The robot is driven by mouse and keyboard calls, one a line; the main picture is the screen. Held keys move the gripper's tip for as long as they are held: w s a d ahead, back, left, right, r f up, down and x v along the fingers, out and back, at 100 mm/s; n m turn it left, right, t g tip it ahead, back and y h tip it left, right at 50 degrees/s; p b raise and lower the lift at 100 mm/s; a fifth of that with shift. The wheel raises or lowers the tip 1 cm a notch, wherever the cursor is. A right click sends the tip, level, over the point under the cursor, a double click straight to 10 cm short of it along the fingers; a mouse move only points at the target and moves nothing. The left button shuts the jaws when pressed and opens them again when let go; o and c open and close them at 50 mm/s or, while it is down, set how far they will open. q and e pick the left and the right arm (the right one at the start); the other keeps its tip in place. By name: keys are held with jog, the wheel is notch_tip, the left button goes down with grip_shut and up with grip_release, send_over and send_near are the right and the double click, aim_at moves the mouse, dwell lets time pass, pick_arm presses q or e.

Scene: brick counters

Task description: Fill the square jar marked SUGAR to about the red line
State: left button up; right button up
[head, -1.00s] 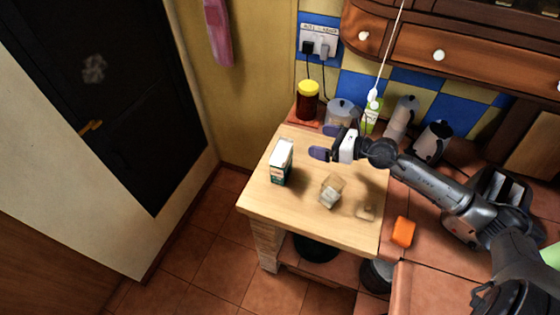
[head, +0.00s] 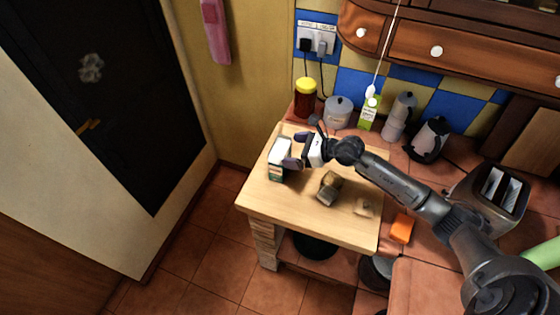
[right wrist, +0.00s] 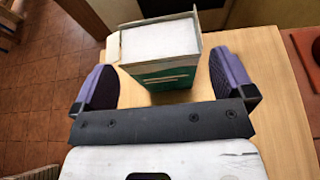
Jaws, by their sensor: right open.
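An open-topped carton (head: 279,160), white above and dark green below, stands upright on the wooden board at its left side. In the right wrist view the carton (right wrist: 165,50) shows white contents near its open top. My right gripper (head: 297,150) is open, with its purple fingers (right wrist: 165,76) on either side of the carton's near part; no clear contact shows. A small square glass jar (head: 329,188) stands on the board, right of and nearer than the carton. Its marking and red line are too small to read. My left gripper is out of view.
A small pale flat piece (head: 365,207) lies right of the jar. An orange block (head: 402,229) lies on the tiled counter. A yellow-lidded jar (head: 305,98), a grey canister (head: 338,113) and a kettle (head: 430,138) stand behind. The board's front left is clear.

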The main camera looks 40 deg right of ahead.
aim_at(288, 152)
jog(key=shift+f+x, duration=0.15)
jog(key=shift+x, duration=1.25)
jog(key=shift+f+x, duration=0.15)
jog(key=shift+x, duration=1.2)
jog(key=shift+s, duration=0.1)
jog(key=shift+c, duration=0.2)
jog(key=c, duration=0.7)
